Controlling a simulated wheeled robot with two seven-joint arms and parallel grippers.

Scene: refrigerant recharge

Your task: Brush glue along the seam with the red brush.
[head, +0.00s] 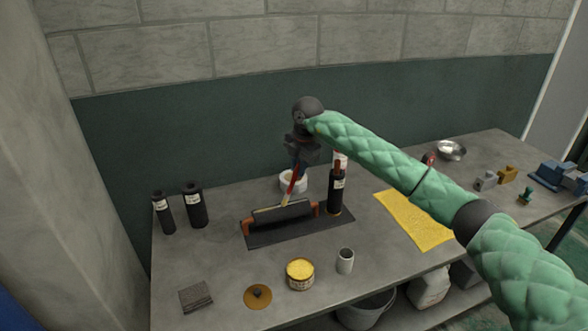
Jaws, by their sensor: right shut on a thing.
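My right gripper (299,165) points down above the dark mat (262,237) and is shut on the red brush (292,186). The brush hangs tilted, its pale bristle tip down at the left. The tip is by the far edge of a dark cylinder (283,214), held between orange supports (247,224) on the mat. I cannot tell if the tip touches it, and the seam itself is too small to make out. An open tub with yellow contents (300,270) stands in front of the mat. My left gripper is not in view.
Two black bottles (195,207) stand at left.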

